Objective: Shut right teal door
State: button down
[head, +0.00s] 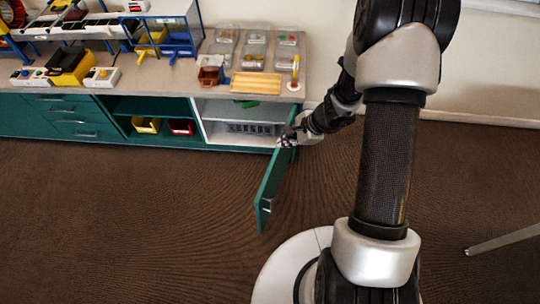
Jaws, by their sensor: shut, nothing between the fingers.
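The right teal door (273,188) stands wide open, swung out from the right end of the low cabinet. A metal handle shows near its free end. My gripper (285,141) is shut and empty. It is by the door's upper edge, close to the hinge side; I cannot tell whether it touches the door. The compartment (225,112) behind the door is white inside and open to view, with a grey rack-like item and a green item in it.
The worktop (190,80) carries bins, lidded boxes, a wooden tray (256,83) and small devices. A middle open bay holds a yellow bin (146,126) and a red bin (182,127). Teal drawers are at left. Brown carpet in front is clear. A metal leg (500,240) is at right.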

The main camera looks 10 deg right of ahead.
jog(key=s+d+f+m+g+h+p, duration=0.1)
jog(key=s+f+m, duration=0.2)
jog(key=f, duration=0.4)
jog(key=s+d+f+m+p, duration=0.1)
jog(key=s+d+f+m, duration=0.15)
jog(key=f, duration=0.55)
jog(key=w+a+f+b, duration=0.3)
jog(key=w+a+f, duration=0.1)
jog(key=a+f, duration=0.3)
jog(key=shift+f, duration=0.75)
jog(key=shift+m, duration=0.25)
